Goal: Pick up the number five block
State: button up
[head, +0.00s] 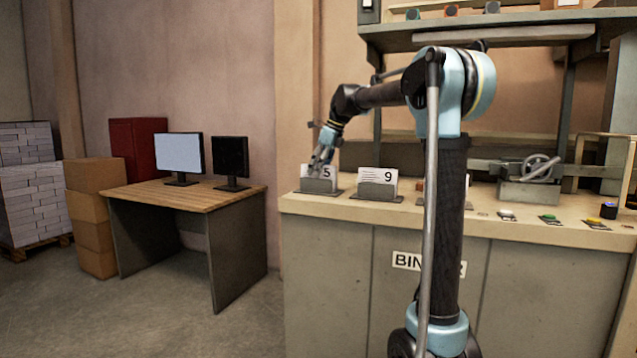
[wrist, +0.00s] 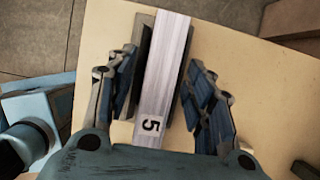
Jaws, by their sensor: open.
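The number five block (head: 328,172) is a white, page-like block marked 5. It stands in a grey holder (head: 318,187) at the left end of the counter in the head view. In the wrist view the block (wrist: 168,62) runs down the middle with its 5 label near the bottom, and the dark holder (wrist: 143,42) shows along its sides. My gripper (head: 322,162) is over the block. In the wrist view my gripper (wrist: 158,95) is open, with one finger on each side of the block and a visible gap on both sides. The fingers' exact depth is unclear.
A similar block marked 9 (head: 377,183) stands just right on the counter (head: 345,207). An orange-brown block beyond it is partly hidden by my arm. A shelf (head: 500,35) hangs above the counter. Buttons (head: 549,217) line the right side. A desk (head: 185,196) stands left.

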jog(key=shift+f, duration=0.1)
jog(key=shift+c, duration=0.8)
grip_shut()
